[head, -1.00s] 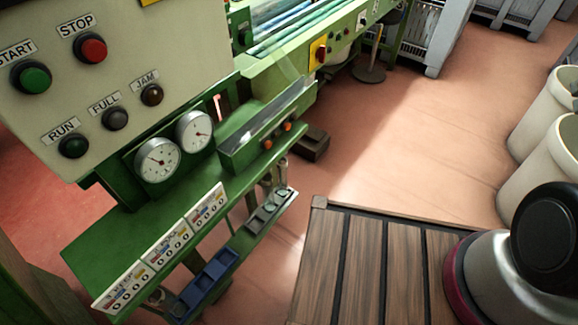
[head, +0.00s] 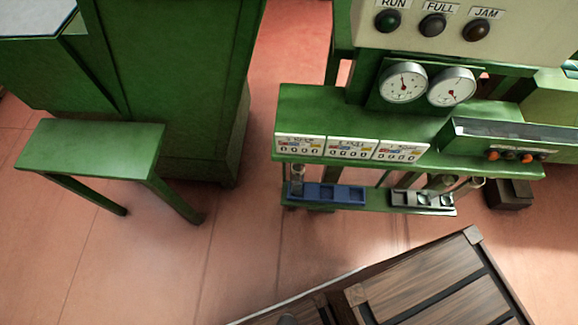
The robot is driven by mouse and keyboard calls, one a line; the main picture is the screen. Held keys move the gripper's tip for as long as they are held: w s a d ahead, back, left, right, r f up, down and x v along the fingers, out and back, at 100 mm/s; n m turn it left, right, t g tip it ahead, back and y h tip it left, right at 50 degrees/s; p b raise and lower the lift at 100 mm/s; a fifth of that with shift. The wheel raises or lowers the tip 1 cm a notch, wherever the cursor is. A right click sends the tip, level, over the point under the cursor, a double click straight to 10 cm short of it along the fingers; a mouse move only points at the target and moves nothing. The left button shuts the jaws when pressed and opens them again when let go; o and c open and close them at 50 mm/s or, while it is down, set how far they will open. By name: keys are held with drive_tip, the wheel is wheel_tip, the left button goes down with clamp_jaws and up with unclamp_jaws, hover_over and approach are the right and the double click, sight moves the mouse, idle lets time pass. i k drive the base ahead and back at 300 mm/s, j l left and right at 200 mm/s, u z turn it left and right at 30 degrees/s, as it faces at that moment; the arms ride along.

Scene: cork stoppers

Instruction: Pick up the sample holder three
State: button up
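Three white label cards, left (head: 300,149), middle (head: 351,150) and right (head: 401,151), sit on the front edge of a green shelf (head: 310,103). Their small print is too fine to read. Below, on a lower ledge, are a blue tray (head: 326,193) with compartments and a grey tray (head: 422,200) to its right. A small clear or grey cylinder (head: 297,178) stands at the blue tray's left end. Which thing is sample holder three I cannot tell. My gripper is not in view.
A green side table (head: 90,148) stands at the left beside a green cabinet (head: 180,85). Two gauges (head: 403,82) and a control panel (head: 500,25) are above the shelf. A wooden slatted surface (head: 430,285) fills the lower right. The red floor (head: 250,245) between is clear.

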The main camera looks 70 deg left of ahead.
sight(298, 170)
drive_tip(key=u, duration=2.4)
drive_tip(key=i+j+z, duration=0.1)
drive_tip(key=z, duration=0.35)
drive_tip(key=j+z, duration=0.55)
drive_tip(key=z, duration=0.3)
drive_tip(key=k+j+u, duration=0.35)
drive_tip(key=u, duration=0.15)
drive_tip(key=i+l+u, duration=0.15)
drive_tip(key=l, duration=0.65)
drive_tip(key=l+u, duration=0.1)
drive_tip(key=l, duration=0.65)
drive_tip(key=l+u, duration=0.1)
drive_tip(key=u, duration=1.35)
drive_tip(key=i+l, duration=0.05)
